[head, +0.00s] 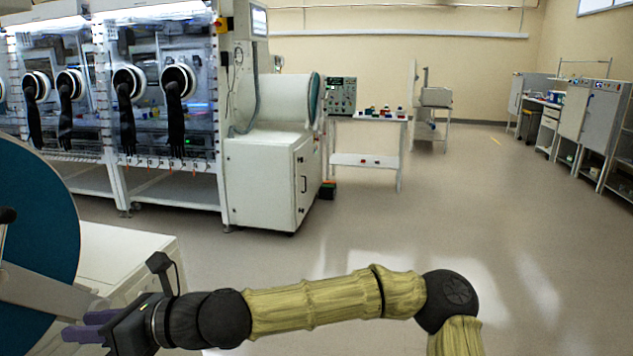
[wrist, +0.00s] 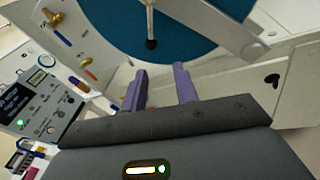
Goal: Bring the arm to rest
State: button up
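My arm stretches to the left across the bottom of the head view, in its yellow-tan sleeve. My gripper (head: 82,327) is at the lower left, with purple fingers pointing left. In the wrist view the two fingers of my gripper (wrist: 159,76) stand apart with nothing between them. A large teal round door (head: 40,235) is close by, with a grey bar across it. The teal door also fills the top of the wrist view (wrist: 115,35), where a black-tipped lever (wrist: 151,43) hangs just beyond the fingertips. I cannot tell whether a finger touches the bar.
A white cabinet (head: 125,262) stands beside the teal door, close to my gripper. A control panel (wrist: 40,105) is left in the wrist view. Gloveboxes (head: 160,50) line the back left. A small table (head: 368,160) stands farther off. The floor (head: 400,235) at the middle and right is clear.

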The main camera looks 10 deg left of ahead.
jog(key=w+d+f+n+t+h, duration=0.1)
jog(key=d+f+n+h, duration=0.3)
jog(key=f, duration=0.5)
jog(key=w+d+f+n+h, duration=0.1)
jog(key=d+f+n+h, duration=0.15)
jog(key=f+n, duration=0.55)
jog(key=w+d+f+n+t+h, duration=0.2)
jog(key=w+d+f, duration=0.15)
jog(key=d, duration=0.65)
jog(key=w+d+f+n+t+h, duration=0.1)
jog(key=w+d+f+n+h, duration=0.3)
jog(key=d, duration=0.6)
jog(key=s+d+r+n+t+h, duration=0.1)
jog(key=s+d+h, duration=0.1)
jog(key=d, duration=1.1)
jog(key=s+d+r+n+h, duration=0.1)
jog(key=s+d+r+h, duration=0.15)
jog(key=d, duration=1.05)
jog(key=w+p+v, duration=0.2)
jog(key=p+v, duration=0.7)
jog(key=w+d+r+p+v, duration=0.1)
jog(key=w+p+v, duration=0.1)
jog(key=p+v, duration=0.7)
jog(key=shift+y+p, duration=0.3)
jog(key=shift+p, duration=0.3)
jog(key=shift+s, duration=0.15)
